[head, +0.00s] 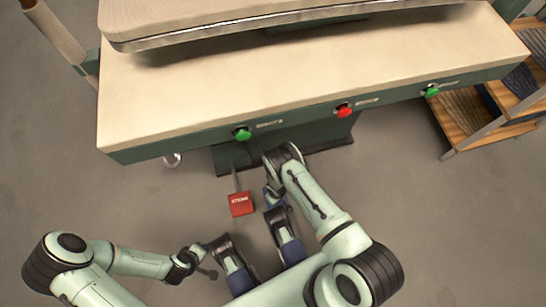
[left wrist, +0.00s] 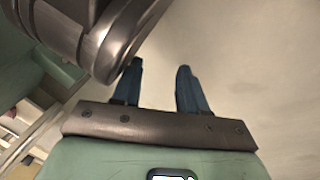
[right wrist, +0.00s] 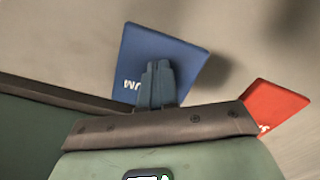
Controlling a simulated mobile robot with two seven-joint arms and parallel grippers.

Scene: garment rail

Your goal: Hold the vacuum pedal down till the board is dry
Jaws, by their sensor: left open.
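The blue pedal (right wrist: 165,60), its lettering ending in "UM", lies near the floor in the right wrist view. In the head view only a little of it (head: 270,196) shows beside my right arm. My right gripper (right wrist: 157,70) has its fingers together and empty, overlapping the blue pedal; whether they touch or press it, I cannot tell.
A red pedal (head: 240,204) lies just left of the blue one and shows in the right wrist view (right wrist: 273,106). The table front (head: 180,148) carries green and red buttons (head: 343,111). A wooden shelf rack (head: 465,118) stands at right. Floor at left is clear.

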